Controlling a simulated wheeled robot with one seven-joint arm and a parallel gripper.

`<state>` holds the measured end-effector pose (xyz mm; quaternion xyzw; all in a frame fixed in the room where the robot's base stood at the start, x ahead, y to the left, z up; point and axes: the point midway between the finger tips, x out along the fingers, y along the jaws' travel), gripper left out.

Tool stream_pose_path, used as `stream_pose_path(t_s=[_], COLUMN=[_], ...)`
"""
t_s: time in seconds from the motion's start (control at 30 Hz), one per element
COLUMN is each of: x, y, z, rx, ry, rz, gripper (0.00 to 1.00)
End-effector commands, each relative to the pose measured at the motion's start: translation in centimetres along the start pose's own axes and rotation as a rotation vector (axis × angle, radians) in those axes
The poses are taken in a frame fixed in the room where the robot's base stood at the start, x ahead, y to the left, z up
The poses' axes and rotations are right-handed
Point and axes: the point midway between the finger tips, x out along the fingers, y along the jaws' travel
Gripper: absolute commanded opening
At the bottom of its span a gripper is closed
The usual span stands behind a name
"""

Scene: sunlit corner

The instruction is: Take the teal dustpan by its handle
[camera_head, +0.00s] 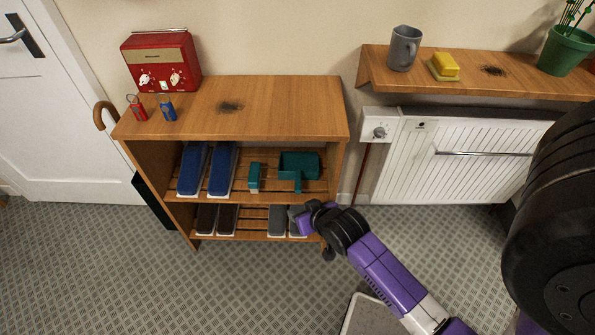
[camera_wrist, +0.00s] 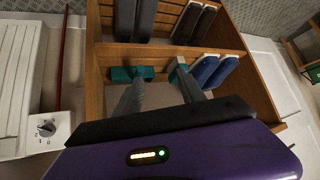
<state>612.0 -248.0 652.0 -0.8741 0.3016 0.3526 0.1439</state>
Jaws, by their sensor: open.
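The teal dustpan (camera_head: 303,163) lies on the upper slatted shelf of the wooden unit, its short handle pointing toward the shelf's front edge. In the wrist view the dustpan (camera_wrist: 121,74) shows as a teal strip beside the left finger; its handle cannot be made out there. My gripper (camera_head: 300,212) is open and empty in front of the unit, a little below the dustpan handle in the head view. In the wrist view its grey fingers (camera_wrist: 158,74) are spread apart. A teal brush (camera_head: 254,178) lies left of the dustpan; it also shows in the wrist view (camera_wrist: 175,76).
Blue shoes (camera_head: 207,169) stand left of the brush. Grey and dark shoes (camera_head: 228,219) fill the lower shelf. The unit's top (camera_head: 285,100) and right side panel are close. A radiator (camera_head: 450,165) stands to the right. The patterned floor (camera_head: 240,290) in front is mostly clear.

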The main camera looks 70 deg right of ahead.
Motion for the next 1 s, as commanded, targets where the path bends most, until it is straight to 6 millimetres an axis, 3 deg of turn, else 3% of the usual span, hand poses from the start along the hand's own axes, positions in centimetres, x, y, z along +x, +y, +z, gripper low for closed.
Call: stream_pose_path(t_s=[0.03, 0.2, 0.33, 0.53, 0.73, 1.0], x=[2.1, 6.5, 8.4, 9.4, 10.6, 14.7], y=[1.0, 4.2, 6.0, 7.3, 7.7, 8.1], z=[-1.1, -3.7, -5.8, -7.9, -7.9, -6.5], rx=[0.055, 0.24, 0.371, 0.497, 0.53, 0.528], ry=[-0.021, -0.138, -0.219, -0.301, -0.329, -0.327], rz=[0.031, 0.115, 0.151, 0.169, 0.172, 0.171], gripper=[0.47, 0.47, 0.47, 0.47, 0.47, 0.47])
